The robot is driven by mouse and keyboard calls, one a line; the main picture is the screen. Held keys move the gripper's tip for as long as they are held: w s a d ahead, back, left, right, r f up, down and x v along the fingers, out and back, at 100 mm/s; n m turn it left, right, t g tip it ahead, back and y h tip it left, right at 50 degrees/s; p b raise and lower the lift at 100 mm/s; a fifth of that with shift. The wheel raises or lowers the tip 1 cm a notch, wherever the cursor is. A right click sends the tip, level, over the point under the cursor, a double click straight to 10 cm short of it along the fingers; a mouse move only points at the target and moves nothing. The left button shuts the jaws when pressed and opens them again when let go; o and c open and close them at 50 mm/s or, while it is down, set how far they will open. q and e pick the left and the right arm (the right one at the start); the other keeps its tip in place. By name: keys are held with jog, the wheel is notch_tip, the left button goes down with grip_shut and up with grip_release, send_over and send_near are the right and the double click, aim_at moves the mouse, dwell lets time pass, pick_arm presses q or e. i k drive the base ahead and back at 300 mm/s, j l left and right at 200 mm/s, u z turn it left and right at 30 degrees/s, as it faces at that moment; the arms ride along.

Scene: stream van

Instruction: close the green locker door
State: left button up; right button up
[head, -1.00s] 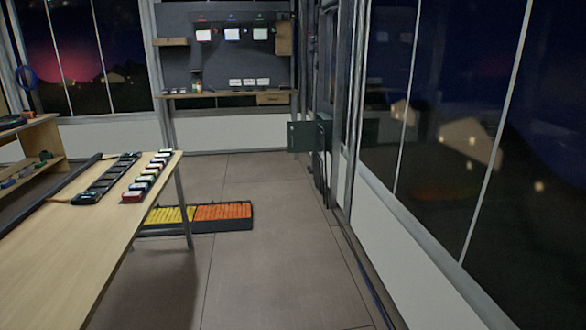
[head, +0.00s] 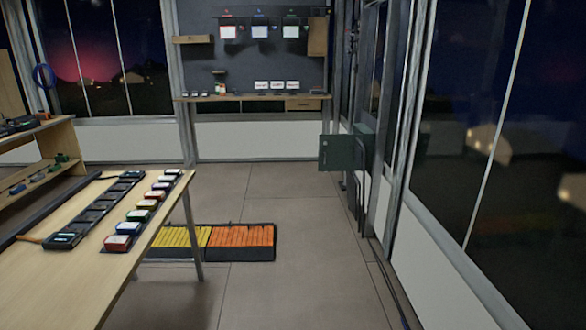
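The green locker door (head: 337,153) shows in the head view, right of centre. It is a dark green panel that stands out to the left from the locker body (head: 364,143), so it looks open. The locker is fixed by the right-hand wall frame, above the floor. Neither of my grippers is in view.
A wooden table (head: 95,260) with a dark rack and a row of small coloured-side boxes fills the left. A tray (head: 262,256) of yellow and orange pieces lies on the floor by its leg. The floor (head: 310,225) toward the locker is clear. A back-wall shelf (head: 250,97) holds small items.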

aim_at(338, 155)
jog(key=i+j+z, duration=0.1)
jog(key=i, duration=1.35)
jog(key=i+j+z, duration=0.1)
jog(key=i+z, duration=0.3)
jog(key=i, duration=1.35)
